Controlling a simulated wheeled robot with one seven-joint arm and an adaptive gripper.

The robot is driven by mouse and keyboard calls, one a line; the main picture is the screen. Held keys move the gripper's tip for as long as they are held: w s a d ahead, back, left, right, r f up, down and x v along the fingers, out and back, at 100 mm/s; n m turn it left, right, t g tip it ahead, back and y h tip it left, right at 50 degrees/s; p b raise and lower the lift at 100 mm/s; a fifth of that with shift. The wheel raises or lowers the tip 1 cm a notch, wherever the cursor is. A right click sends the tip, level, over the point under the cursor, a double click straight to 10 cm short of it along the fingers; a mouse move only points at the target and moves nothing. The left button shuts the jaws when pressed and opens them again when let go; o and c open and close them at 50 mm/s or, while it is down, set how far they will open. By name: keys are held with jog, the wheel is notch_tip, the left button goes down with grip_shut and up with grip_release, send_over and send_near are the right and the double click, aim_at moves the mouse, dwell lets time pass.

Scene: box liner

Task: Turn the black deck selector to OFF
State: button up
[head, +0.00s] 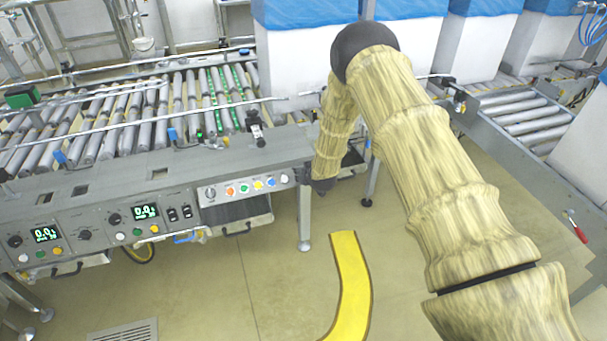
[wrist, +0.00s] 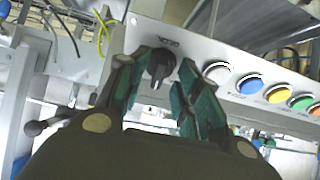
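In the head view my gripper (head: 321,185) is at the right end of the panel, and the selector is hidden there.
A row of coloured buttons lies beside the selector, the white one (wrist: 217,72) nearest. The panel (head: 235,205) sits under the roller conveyor (head: 150,110). A metal leg (head: 304,220) stands below. The floor in front, with a yellow stripe (head: 350,285), is clear.

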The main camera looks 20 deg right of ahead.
jog(key=shift+s+d+f, duration=0.1)
jog(key=shift+s+f, duration=0.05)
jog(key=shift+s, duration=0.05)
jog(key=v, duration=1.1)
jog(key=shift+s+r, duration=0.3)
jog(key=s+a+f+g+p, duration=0.15)
jog(key=s+f, duration=0.25)
jog(key=s, duration=0.5)
jog(key=s+a+f+g, duration=0.1)
jog(key=s+f+g, duration=0.1)
jog(key=s+f, duration=0.5)
jog(key=s+a+f+g+p, duration=0.1)
jog(key=s+f+g, duration=0.1)
jog(key=s, duration=0.9)
jog(key=s+a+g+p, duration=0.1)
jog(key=s+g, duration=0.4)
jog(key=s, duration=2.1)
jog(key=shift+s+f+m+p, duration=0.2)
jog(key=shift+f+m+p, duration=0.2)
jog(key=shift+p, duration=0.15)
jog(key=shift+a+g, duration=0.1)
jog(key=shift+g, duration=0.15)
